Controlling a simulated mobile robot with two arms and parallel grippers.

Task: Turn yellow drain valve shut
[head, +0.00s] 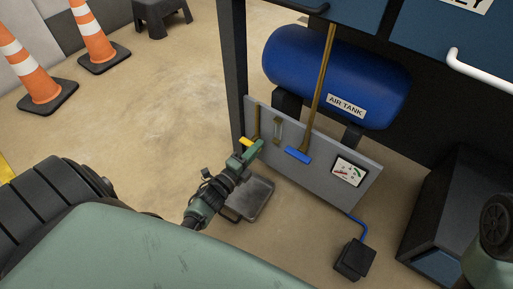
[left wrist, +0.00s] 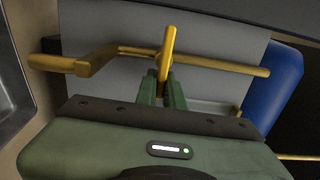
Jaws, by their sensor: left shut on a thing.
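The yellow drain valve (head: 245,142) sits at the left end of the grey panel, near the foot of a brass pipe. In the left wrist view its yellow handle (left wrist: 168,45) stands across the brass pipe (left wrist: 215,65). My left gripper (head: 257,147) reaches up to it from below. In the left wrist view the green fingers of my left gripper (left wrist: 163,87) are closed on the lower part of the handle. The fingers hide part of the valve. My right gripper is not in view.
The grey panel (head: 322,170) carries a blue handle (head: 298,155) and a gauge plate (head: 349,171). The blue air tank (head: 335,75) is behind. A grey tray (head: 258,198) lies below the valve. A dark post (head: 233,75) stands close left. Open floor lies farther left.

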